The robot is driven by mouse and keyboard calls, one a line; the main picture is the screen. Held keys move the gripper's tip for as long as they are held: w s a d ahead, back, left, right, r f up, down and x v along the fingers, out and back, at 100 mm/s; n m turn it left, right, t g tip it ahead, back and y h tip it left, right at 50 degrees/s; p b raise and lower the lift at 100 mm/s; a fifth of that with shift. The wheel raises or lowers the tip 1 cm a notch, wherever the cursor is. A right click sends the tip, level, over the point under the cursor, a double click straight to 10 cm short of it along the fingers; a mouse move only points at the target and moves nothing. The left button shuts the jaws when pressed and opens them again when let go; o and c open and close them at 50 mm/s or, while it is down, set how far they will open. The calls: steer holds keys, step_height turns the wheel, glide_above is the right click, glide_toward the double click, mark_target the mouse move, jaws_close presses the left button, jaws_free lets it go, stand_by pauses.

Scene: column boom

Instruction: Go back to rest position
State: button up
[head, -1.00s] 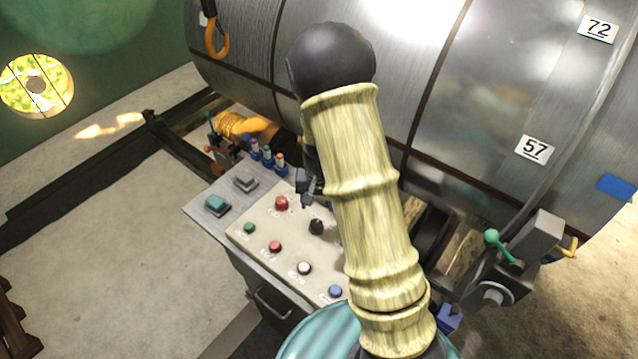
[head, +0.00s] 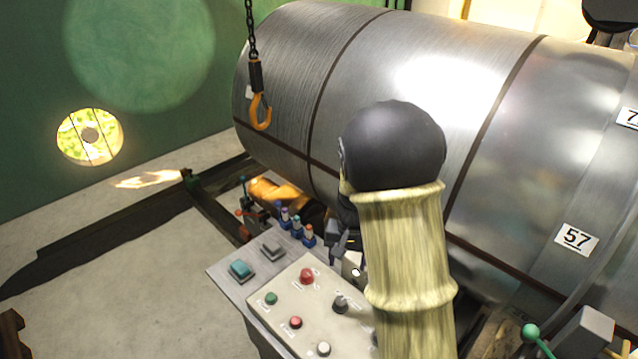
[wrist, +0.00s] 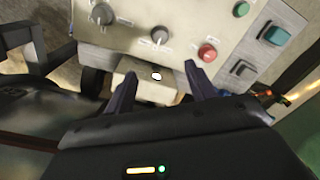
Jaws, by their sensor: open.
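My gripper (head: 345,240) shows in the head view, partly behind my pale, ringed arm with its dark joint. It is beyond the sloping control panel (head: 278,318), near its far edge. In the wrist view, the two dark fingers of my gripper (wrist: 160,82) stand apart with nothing held between them. A pale block with a white spot shows in the gap beyond the fingertips. The panel (wrist: 185,15) fills the upper part of that view. Whether the fingers touch anything there I cannot tell.
A large metal drum (head: 420,75) lies behind the panel. An orange hook (head: 260,112) hangs on a chain at its left end. A green-knobbed lever (head: 530,331) stands at lower right. Open floor (head: 110,270) lies to the left.

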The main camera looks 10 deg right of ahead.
steer(key=s+r+n+t, duration=0.2)
steer(key=s+r+n, duration=0.2)
steer(key=s, duration=1)
steer(key=shift+a+r, duration=0.35)
steer(key=shift+r, duration=0.05)
stand_by(0.4)
